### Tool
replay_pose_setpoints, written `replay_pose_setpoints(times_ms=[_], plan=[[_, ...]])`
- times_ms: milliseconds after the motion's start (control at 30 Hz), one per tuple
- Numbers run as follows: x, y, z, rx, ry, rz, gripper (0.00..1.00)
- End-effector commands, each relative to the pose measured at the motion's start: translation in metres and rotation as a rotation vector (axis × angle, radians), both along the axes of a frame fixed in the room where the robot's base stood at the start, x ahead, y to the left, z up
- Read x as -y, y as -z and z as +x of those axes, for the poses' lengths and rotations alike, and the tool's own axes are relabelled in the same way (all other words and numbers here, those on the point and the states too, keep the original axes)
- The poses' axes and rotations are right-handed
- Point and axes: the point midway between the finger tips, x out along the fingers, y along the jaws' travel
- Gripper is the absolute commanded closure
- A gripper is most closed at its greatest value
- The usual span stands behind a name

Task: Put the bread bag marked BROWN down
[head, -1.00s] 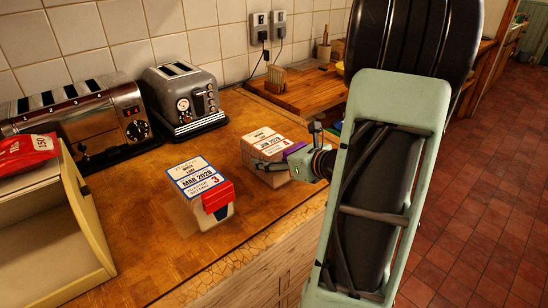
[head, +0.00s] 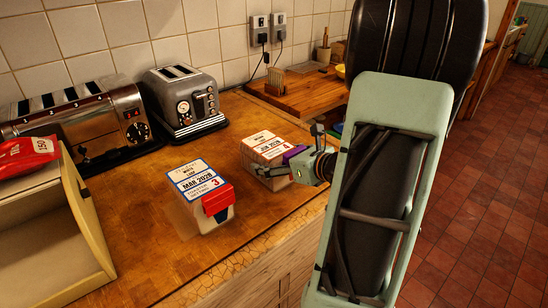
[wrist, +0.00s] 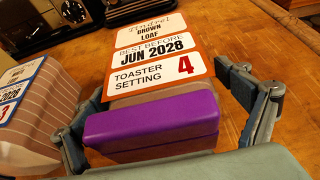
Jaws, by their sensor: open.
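The bread bag marked BROWN (head: 268,146) sits on the wooden counter, with an orange-edged label reading JUN 2028 and a purple clip at its near end. In the wrist view its label (wrist: 157,55) lies face up, and the purple clip (wrist: 150,128) is between my fingers. My gripper (head: 287,150) is open at the clip end of the bag; its fingers (wrist: 160,100) stand on both sides of the clip. Part of the bag is hidden behind my gripper in the head view.
A second bread bag (head: 196,184), blue-edged label and red clip, stands close on the left. Two toasters (head: 184,100) (head: 75,118) stand by the tiled wall. A board (head: 305,90) lies behind.

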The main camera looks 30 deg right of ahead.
Motion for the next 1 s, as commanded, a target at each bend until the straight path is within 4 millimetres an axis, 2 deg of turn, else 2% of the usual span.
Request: replay_pose_setpoints(times_ms=[300, 500, 700, 1000], plan=[[0.011, -0.028, -0.064, 0.001, 0.006, -0.002, 0.07], [0.014, -0.039, -0.092, 0.000, 0.004, -0.001, 0.07], [0.015, -0.043, -0.102, -0.001, 0.001, 0.000, 0.07], [0.015, -0.042, -0.103, 0.000, 0.001, 0.001, 0.07]])
